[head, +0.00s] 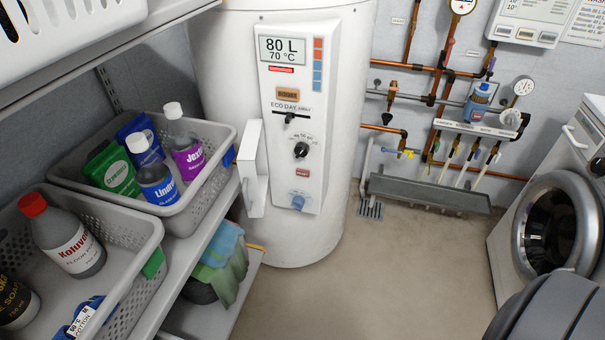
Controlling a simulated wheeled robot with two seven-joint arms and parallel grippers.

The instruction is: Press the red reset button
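A white cylindrical water heater (352,60) stands at the centre back. Its front panel (335,75) has a display (282,50) reading 80 L and 70 °C. Below the display is a small red rectangle (280,69), and below that a brown-orange rectangle (288,94). A slider (290,117) and a black round knob (301,150) sit lower. Another small red mark (303,173) lies under the knob, above a blue fitting (298,202). I cannot tell which red part is the reset button. Neither of my grippers is in view.
A white flap (253,168) juts out left of the panel. Left shelves hold grey baskets (206,205) with bottles. Copper pipes (447,58) and a grey trough (430,194) are on the back wall. A washing machine (497,232) stands right. The floor (385,270) before the heater is clear.

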